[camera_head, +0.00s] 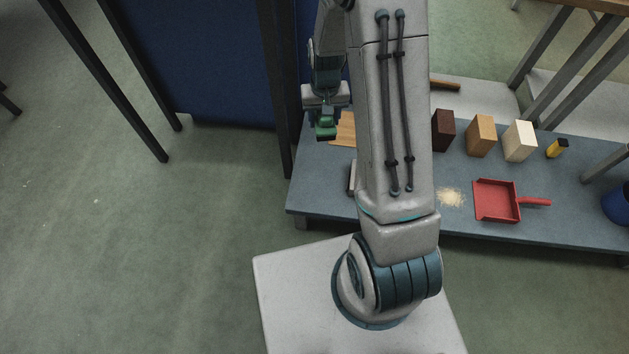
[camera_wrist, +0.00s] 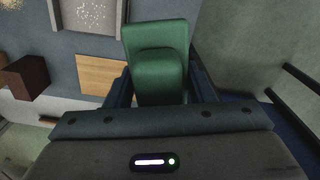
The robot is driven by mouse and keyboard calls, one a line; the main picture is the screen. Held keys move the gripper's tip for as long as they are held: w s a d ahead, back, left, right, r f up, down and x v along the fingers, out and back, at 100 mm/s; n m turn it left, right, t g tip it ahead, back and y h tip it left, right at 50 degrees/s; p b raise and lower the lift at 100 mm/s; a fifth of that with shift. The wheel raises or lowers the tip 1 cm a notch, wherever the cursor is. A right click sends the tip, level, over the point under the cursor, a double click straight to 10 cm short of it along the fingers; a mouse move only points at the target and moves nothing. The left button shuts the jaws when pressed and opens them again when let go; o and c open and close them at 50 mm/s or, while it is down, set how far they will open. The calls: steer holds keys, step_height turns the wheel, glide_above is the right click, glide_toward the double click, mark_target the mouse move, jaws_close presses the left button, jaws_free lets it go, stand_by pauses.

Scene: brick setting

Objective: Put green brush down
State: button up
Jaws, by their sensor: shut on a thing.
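The green brush (camera_head: 325,128) is held in my gripper (camera_head: 325,107) at the left end of the low grey-blue table (camera_head: 400,212), above it. In the wrist view the green brush (camera_wrist: 157,60) fills the space between the two dark fingers of my gripper (camera_wrist: 160,88), which is shut on it. The brush is up off the table, near its left edge. Its underside is hidden in the wrist view. A flat wooden board (camera_head: 343,128) lies on the table close by, partly behind my arm; it also shows in the wrist view (camera_wrist: 100,76).
Dark brown (camera_head: 443,130), tan (camera_head: 480,135) and cream (camera_head: 519,140) blocks stand along the table's back. A yellow-and-black item (camera_head: 557,148) is right of them. A red dustpan (camera_head: 497,201) lies in front, next to pale crumbs (camera_head: 451,197). A blue container (camera_head: 617,204) stands far right.

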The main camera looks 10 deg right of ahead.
steer(key=s+d+f+m+b, duration=0.1)
steer(key=s+f, duration=0.2)
steer(key=f, duration=0.3)
steer(key=s+d+f+m+b, duration=0.1)
steer(key=s+f+b, duration=0.15)
steer(key=f, duration=0.35)
steer(key=m+b, duration=0.1)
steer(key=b, duration=0.3)
glide_above(316, 181)
step_height(316, 181, down, 13)
steer(key=shift+d+f, duration=0.1)
steer(key=shift+d, duration=0.05)
step_height(316, 181, down, 4)
steer(key=shift+f+b, duration=0.1)
steer(key=shift+b, duration=0.7)
steer(key=shift+r, duration=0.2)
steer(key=shift+f, duration=0.15)
steer(key=o, duration=0.5)
steer(key=shift+f, duration=0.1)
steer(key=shift+c, duration=0.2)
steer(key=o, duration=0.4)
